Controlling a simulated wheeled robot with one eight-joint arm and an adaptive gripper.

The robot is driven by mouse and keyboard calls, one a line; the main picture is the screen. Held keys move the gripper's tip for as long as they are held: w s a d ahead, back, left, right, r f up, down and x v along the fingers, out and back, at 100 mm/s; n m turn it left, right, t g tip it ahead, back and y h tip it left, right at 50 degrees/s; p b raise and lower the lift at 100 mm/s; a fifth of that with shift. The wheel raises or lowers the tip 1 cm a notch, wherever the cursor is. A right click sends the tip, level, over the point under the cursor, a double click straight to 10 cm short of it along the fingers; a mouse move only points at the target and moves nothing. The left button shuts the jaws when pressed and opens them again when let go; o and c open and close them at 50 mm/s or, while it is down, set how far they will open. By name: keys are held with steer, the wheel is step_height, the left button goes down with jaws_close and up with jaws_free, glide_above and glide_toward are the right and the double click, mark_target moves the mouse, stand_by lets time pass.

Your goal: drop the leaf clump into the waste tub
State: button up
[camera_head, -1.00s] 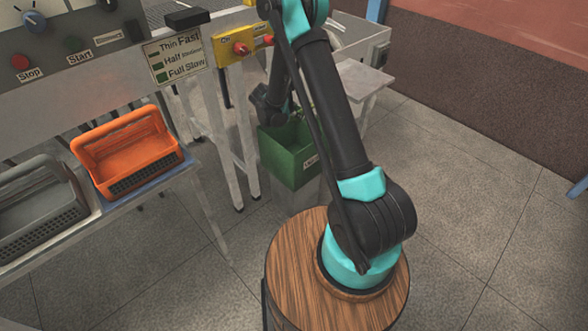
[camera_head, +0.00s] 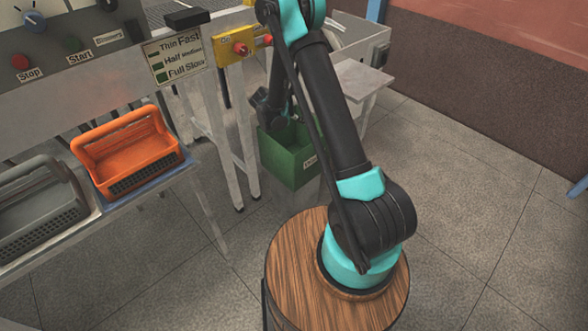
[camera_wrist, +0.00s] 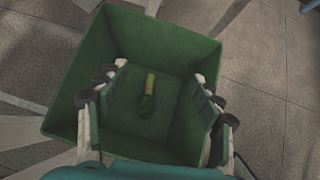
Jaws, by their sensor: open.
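The waste tub is a green, square, open box (camera_head: 292,163) with a small label on its front, standing beyond the wooden pedestal of my arm. In the wrist view I look down into the tub (camera_wrist: 68,92). The leaf clump (camera_wrist: 147,94), a small yellow-green piece, shows between my fingers over the tub's floor, apart from both of them. I cannot tell its exact height above the floor. My gripper (camera_wrist: 155,112) is open over the tub's mouth, its fingers at either side.
An orange basket (camera_head: 128,155) and a grey basket (camera_head: 38,208) stand on a shelf at the left. The machine panel with a yellow switch box (camera_head: 240,46) is behind. Metal legs stand beside the tub. The floor at the right is clear.

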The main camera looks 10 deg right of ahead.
steer(key=v, duration=1.2)
steer(key=shift+r, duration=0.1)
